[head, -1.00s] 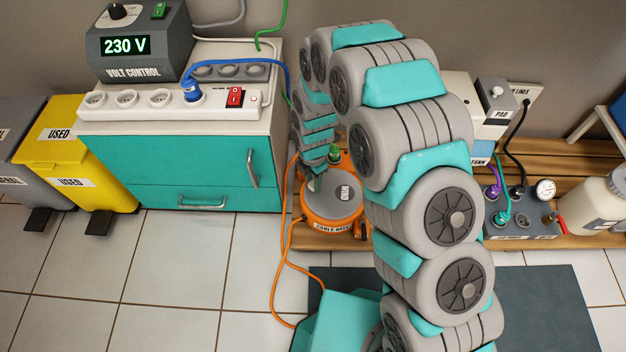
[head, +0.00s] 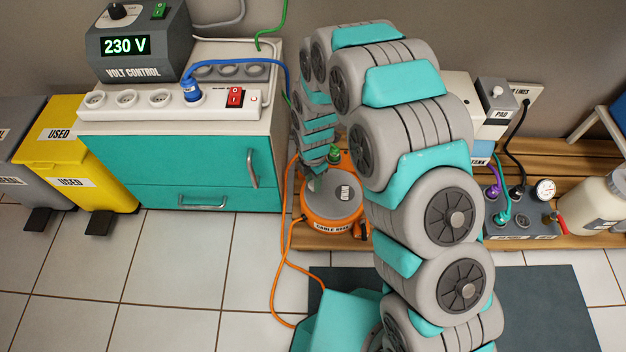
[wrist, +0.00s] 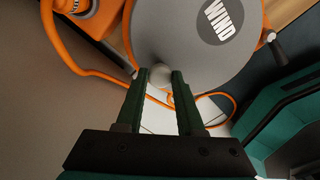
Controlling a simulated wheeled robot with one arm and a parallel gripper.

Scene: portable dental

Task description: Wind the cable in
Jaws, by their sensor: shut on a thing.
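The orange cable reel (head: 333,222) stands on the wooden deck with a grey round disc (head: 338,198) on top, marked WIND. In the wrist view, the disc (wrist: 190,30) carries a pale round knob (wrist: 160,75) near its edge. My gripper (wrist: 161,77) is shut on this knob, with one dark green finger on each side. In the head view my gripper (head: 315,182) is at the left side of the disc, and the knob is hidden there. The orange cable (head: 277,265) runs from the reel down over the floor tiles towards my base; its far end is hidden.
A teal cabinet (head: 180,165) with a power strip (head: 150,103) stands left of the reel. A yellow bin (head: 75,150) is farther left. A grey valve box with a gauge (head: 521,225) and a bottle (head: 592,205) stand to the right. Floor tiles at the left front are clear.

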